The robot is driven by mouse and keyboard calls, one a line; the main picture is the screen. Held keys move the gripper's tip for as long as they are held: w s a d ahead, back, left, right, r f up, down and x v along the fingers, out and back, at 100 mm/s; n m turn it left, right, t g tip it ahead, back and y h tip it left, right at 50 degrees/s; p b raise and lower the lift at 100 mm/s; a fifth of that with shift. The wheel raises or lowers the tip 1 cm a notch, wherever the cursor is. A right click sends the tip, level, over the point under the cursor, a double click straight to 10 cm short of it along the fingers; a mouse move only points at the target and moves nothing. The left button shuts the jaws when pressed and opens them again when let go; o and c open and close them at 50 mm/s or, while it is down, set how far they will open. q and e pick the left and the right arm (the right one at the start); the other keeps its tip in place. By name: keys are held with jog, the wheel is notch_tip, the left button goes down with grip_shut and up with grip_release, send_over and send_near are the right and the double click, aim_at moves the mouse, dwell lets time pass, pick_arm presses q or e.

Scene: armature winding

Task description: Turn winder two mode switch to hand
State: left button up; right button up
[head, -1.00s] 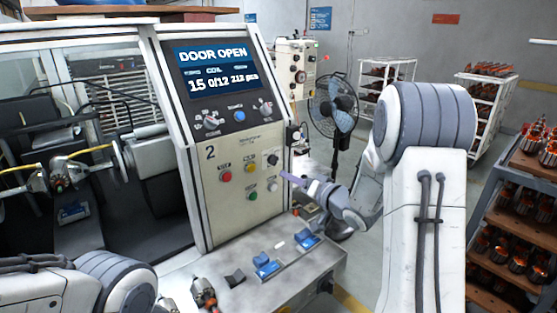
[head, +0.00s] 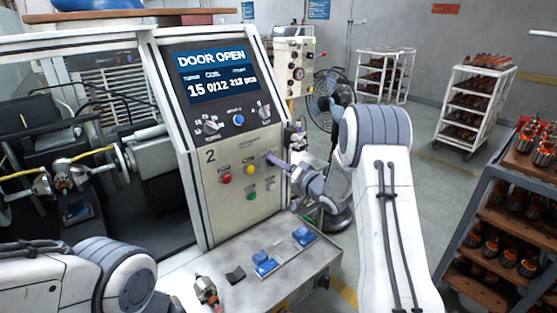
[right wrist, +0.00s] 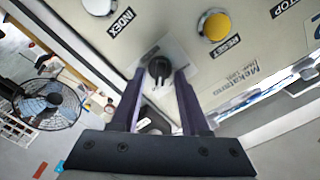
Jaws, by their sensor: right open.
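Winder two's front panel (head: 240,195) carries a "2" and a screen (head: 212,75) reading DOOR OPEN. My right gripper (head: 272,160) is at the panel's right side and hides the black mode switch in the head view. In the right wrist view the black switch knob (right wrist: 159,68) sits between the tips of my open right fingers (right wrist: 160,85), with a gap visible beside it. The view is turned over, and I cannot read the switch's position marks. My left arm shows at the lower left, with its gripper out of view.
Close to the switch are a yellow RESET button (right wrist: 215,26) and a white INDEX button (right wrist: 98,5). Red (head: 227,178) and green (head: 251,196) buttons are on the panel. Blue blocks (head: 265,266) lie on the ledge below. A fan (head: 330,105) and a parts rack (head: 505,220) stand to the right.

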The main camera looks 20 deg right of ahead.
jog(key=shift+c, duration=0.3)
grip_shut()
jog(key=n+b, duration=0.6)
jog(key=b, duration=0.1)
jog(key=n+b, duration=0.6)
jog(key=b, duration=0.1)
jog(key=n+b, duration=0.6)
jog(key=b, duration=0.1)
jog(key=shift+s+a, duration=0.1)
jog(key=shift+a, duration=0.3)
jog(key=shift+o, duration=0.3)
grip_release()
